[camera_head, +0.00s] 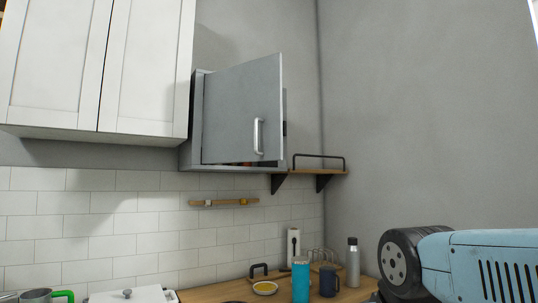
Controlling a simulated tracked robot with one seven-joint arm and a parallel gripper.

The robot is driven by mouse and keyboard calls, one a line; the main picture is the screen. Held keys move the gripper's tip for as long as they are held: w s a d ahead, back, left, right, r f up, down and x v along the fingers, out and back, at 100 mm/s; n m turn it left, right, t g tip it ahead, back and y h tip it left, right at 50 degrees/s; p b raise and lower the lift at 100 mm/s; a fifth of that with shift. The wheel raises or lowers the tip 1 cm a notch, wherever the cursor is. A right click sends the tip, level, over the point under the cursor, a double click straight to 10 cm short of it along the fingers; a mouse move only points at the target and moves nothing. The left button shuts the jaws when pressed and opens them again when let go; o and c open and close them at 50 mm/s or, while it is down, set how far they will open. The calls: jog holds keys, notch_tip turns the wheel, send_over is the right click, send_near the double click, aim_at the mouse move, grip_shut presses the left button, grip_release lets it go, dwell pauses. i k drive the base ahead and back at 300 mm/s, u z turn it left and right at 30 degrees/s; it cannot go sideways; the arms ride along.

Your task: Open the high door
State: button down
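A grey wall cabinet (197,118) hangs high on the back wall, right of the white cupboards. Its grey door (228,105) stands partly open, with its right edge swung outward from the left side. A vertical silver bar handle (258,137) sits near the door's lower right edge. Most of the inside is hidden behind the door; a small brownish patch shows under its lower edge. My gripper is not in view. A blue and black link of my arm shows at the lower right, apart from the door.
White cupboards (95,70) hang at the left. A small wooden shelf (318,171) on black brackets is just right of the grey cabinet. Below, the wooden counter (205,293) holds a blue tumbler (301,280), a dark mug (329,283), a steel bottle (352,264) and a yellow-filled bowl (265,288).

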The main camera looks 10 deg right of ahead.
aim_at(243, 106)
jog(key=i, duration=0.55)
jog(key=z, duration=0.55)
jog(key=i, duration=1)
jog(key=z, duration=0.5)
jog(key=k, duration=0.8)
jog(key=z, duration=0.2)
jog(key=i, duration=0.85)
jog(key=u, duration=0.1)
